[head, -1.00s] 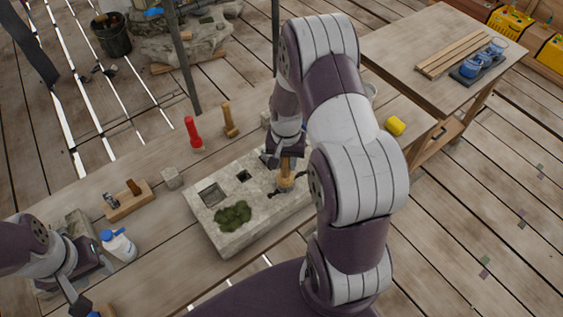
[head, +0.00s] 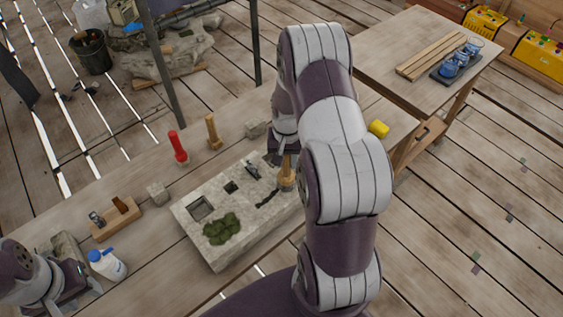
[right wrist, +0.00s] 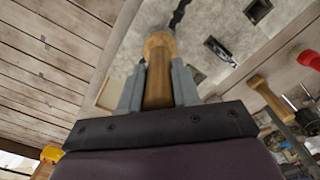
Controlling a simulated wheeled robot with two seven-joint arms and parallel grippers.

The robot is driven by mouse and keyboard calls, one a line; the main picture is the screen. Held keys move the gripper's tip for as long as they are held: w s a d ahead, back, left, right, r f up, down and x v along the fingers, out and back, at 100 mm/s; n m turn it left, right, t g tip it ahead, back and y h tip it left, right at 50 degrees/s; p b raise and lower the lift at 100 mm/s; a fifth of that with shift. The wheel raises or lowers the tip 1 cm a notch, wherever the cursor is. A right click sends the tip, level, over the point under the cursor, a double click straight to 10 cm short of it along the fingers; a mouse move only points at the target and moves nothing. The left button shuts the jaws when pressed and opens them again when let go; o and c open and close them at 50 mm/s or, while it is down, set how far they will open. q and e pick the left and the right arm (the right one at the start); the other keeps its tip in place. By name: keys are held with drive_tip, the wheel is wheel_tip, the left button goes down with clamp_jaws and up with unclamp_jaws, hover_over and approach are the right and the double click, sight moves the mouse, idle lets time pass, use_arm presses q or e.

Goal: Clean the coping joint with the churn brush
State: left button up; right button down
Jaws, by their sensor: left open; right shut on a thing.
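The pale coping stone (head: 235,248) lies on the workbench, with square holes and a green moss patch (head: 221,228) on top. A dark, jagged joint line (head: 268,198) runs across it, and also shows in the right wrist view (right wrist: 180,14). My right gripper (right wrist: 158,85) is shut on the wooden handle of the churn brush (right wrist: 157,60). The brush (head: 287,180) stands roughly upright at the joint's far end; I cannot tell whether it touches. My arm hides part of the stone. My left gripper (head: 75,290) is open at the lower left, beside a white bottle.
The white bottle with blue cap (head: 107,264), a wooden block with tools (head: 117,218), a red-handled tool (head: 178,147), a wooden-handled tool (head: 213,132) and a yellow sponge-like block (head: 379,128) stand around the stone. A side table (head: 390,45) holds blue jars.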

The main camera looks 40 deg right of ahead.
drive_tip(key=d, duration=0.6)
drive_tip(key=shift+w+d, duration=0.25)
drive_tip(key=shift+d, duration=0.05)
idle(0.5)
drive_tip(key=shift+r, duration=0.1)
wheel_tip(320, 180, up, 7)
drive_tip(key=p, duration=0.5)
idle(0.3)
